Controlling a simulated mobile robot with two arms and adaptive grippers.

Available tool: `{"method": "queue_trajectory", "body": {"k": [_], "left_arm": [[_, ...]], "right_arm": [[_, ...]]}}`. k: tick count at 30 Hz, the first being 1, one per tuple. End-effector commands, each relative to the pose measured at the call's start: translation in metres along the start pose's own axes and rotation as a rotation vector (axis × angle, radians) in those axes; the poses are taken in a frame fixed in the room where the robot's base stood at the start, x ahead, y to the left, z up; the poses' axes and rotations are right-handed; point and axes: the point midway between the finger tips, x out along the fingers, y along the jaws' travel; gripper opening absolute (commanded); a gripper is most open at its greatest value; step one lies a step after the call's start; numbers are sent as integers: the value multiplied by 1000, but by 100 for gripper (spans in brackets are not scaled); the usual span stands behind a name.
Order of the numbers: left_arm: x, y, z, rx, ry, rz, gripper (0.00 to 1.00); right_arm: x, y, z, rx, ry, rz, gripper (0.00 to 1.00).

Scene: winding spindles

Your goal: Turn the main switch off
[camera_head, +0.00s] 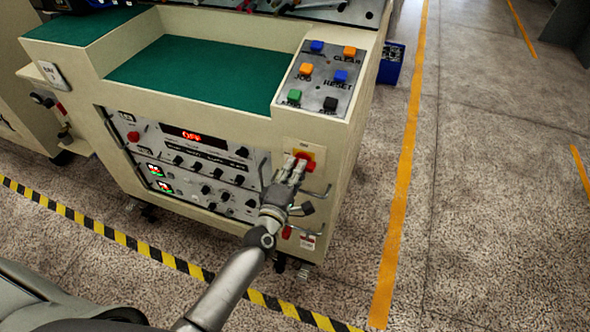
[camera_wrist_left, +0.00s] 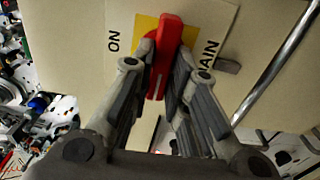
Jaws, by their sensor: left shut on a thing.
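The main switch is a red handle (camera_wrist_left: 166,48) on a yellow plate (camera_wrist_left: 146,24) on the cabinet front. The words "ON" and "MAIN" show beside it in the left wrist view. In the head view the red handle (camera_head: 304,156) is at the cabinet's upper right front, partly covered by my gripper. My left gripper (camera_head: 294,170) reaches it from the front, and its fingers (camera_wrist_left: 160,72) are shut on both sides of the red handle. The handle points roughly along the gripper, slightly tilted in the wrist view. My right gripper is not in view.
The beige cabinet (camera_head: 343,165) has a green top and a button panel (camera_head: 321,78). Its front panel shows a lit red display (camera_head: 191,136). Metal bar handles (camera_head: 318,194) stick out close to my gripper. The floor to the right is clear beyond an orange line (camera_head: 400,180).

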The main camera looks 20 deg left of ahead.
Motion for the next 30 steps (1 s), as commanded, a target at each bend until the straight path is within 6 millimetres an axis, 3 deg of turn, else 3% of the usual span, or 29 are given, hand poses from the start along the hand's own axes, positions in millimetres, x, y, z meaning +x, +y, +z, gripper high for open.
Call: {"method": "queue_trajectory", "body": {"k": [10,11,15,25,30], "left_arm": [[-1,-2,0,-8,0,-3,0],[-1,-2,0,-8,0,-3,20],[0,-1,0,-7,0,-3,38],[-1,0,0,-5,0,-1,38],[-16,-2,0,-4,0,-3,38]], "right_arm": [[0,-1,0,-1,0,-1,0],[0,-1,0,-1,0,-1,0],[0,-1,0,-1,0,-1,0],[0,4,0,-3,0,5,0],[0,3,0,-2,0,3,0]]}}
